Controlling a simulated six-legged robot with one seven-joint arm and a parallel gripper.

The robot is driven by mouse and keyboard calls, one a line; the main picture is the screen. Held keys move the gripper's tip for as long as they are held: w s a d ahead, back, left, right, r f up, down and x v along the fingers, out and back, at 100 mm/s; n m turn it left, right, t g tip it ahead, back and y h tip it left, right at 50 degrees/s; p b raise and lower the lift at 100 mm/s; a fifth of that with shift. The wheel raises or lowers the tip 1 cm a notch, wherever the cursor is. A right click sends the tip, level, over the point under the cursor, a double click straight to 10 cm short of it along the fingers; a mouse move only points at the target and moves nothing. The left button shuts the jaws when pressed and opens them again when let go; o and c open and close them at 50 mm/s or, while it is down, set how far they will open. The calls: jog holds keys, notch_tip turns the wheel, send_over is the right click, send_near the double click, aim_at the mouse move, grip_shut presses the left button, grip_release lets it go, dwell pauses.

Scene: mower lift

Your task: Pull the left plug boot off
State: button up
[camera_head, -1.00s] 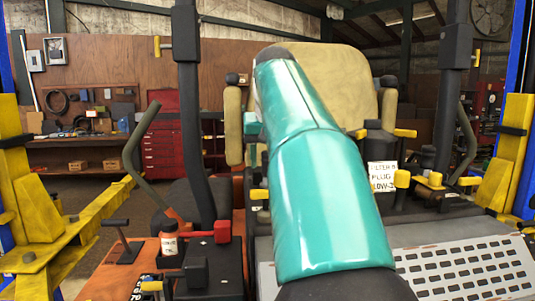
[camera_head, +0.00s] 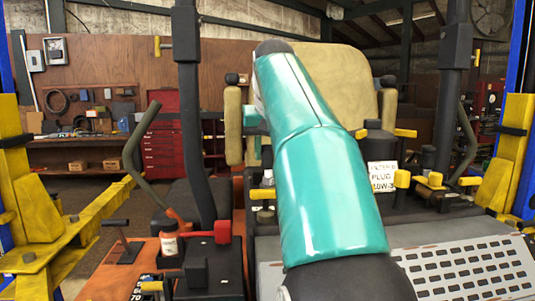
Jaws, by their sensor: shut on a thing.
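My teal arm fills the middle of the view and covers much of the mower's engine area behind it. My gripper is not visible; the arm hides it or it is out of frame. I cannot make out the left plug boot. Small yellow and pale parts (camera_head: 263,194) show just left of the arm, but I cannot tell what they are. The mower's seat (camera_head: 345,80) stands behind the arm. A white handwritten note (camera_head: 382,177) with the word PLUG sits right of the arm.
A bottle (camera_head: 169,237) and a red part (camera_head: 222,231) stand on the mower's left side. Dark upright posts (camera_head: 187,110) flank the seat. Yellow lift arms (camera_head: 70,235) are at the left. A slotted grey panel (camera_head: 465,265) is at lower right.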

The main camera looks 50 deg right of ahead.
jog(key=shift+w+d+r, duration=0.85)
jog(key=shift+w+r, duration=0.1)
jog(key=shift+w, duration=0.1)
jog(key=shift+w+d+r, duration=0.2)
jog(key=shift+w+d, duration=0.2)
jog(key=shift+w, duration=0.1)
jog(key=shift+w+d+r, duration=0.2)
jog(key=shift+w+d, duration=0.2)
jog(key=shift+w, duration=0.05)
jog(key=o, duration=0.7)
jog(key=shift+s, duration=0.1)
jog(key=shift+s+a+r, duration=0.2)
jog(key=shift+s+a, duration=0.05)
jog(key=shift+s+a+r, duration=0.1)
jog(key=shift+s+a+r, duration=0.1)
jog(key=shift+s+a, duration=0.1)
